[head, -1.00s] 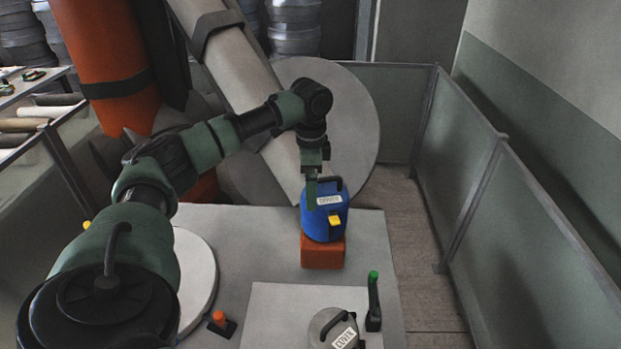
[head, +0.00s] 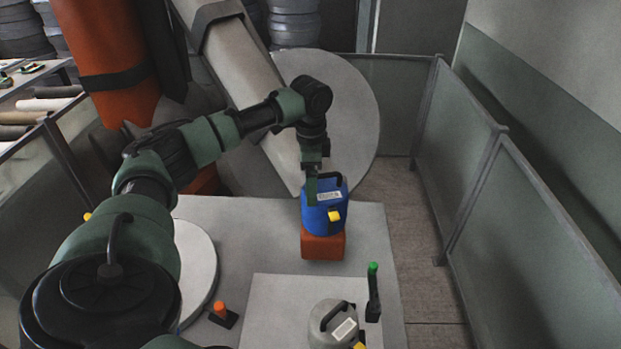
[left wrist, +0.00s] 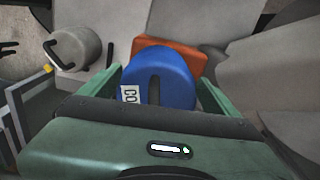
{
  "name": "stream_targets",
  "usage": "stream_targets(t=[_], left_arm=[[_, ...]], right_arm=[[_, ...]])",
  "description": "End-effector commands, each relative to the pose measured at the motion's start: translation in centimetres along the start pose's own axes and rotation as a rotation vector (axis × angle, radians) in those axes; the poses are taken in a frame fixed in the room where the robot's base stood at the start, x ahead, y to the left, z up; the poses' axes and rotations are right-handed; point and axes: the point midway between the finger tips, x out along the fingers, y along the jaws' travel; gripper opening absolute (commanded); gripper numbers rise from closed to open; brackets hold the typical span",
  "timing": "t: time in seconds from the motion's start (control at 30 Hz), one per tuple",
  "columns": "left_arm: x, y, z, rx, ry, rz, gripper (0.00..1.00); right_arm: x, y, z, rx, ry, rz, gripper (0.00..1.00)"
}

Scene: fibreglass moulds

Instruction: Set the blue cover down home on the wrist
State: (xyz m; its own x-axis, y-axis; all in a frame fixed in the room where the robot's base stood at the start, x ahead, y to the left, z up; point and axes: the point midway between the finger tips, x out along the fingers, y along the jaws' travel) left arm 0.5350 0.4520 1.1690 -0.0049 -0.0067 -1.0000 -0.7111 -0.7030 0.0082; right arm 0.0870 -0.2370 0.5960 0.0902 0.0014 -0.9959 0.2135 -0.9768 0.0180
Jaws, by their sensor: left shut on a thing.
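The blue cover (head: 318,216) has a dark handle, a white label and a yellow tab on its side. It stands about upright over the orange wrist block (head: 323,247), its lower edge meeting or just above the block; I cannot tell if a gap is left. My left gripper (head: 319,184) is shut on the cover from above. In the left wrist view the blue cover (left wrist: 166,76) lies between the two green fingers, with the orange block (left wrist: 185,57) behind it. My right gripper is not in view.
A grey cover (head: 325,318) with a black handle sits on a pale plate (head: 270,300) in front. A green-topped post (head: 373,290) and an orange-topped peg (head: 221,312) stand near. A round white disc (head: 195,270) is left. Panels (head: 540,210) fence the right side.

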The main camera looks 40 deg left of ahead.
Motion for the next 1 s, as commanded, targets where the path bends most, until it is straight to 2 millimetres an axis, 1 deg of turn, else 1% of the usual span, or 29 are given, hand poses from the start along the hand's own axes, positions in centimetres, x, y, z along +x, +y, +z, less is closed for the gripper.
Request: stream_targets(t=[0.77, 0.8, 1.0], left_arm=[[1.3, 0.1, 0.0, 0.001, -0.003, 0.002, 0.39], [1.4, 0.1, 0.0, 0.001, -0.003, 0.002, 0.99], [1.3, 0.1, 0.0, 0.002, -0.002, 0.002, 1.00]], right_arm=[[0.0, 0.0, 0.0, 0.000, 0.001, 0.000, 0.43], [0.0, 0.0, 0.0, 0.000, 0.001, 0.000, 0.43], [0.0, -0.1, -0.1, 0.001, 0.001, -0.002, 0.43]])
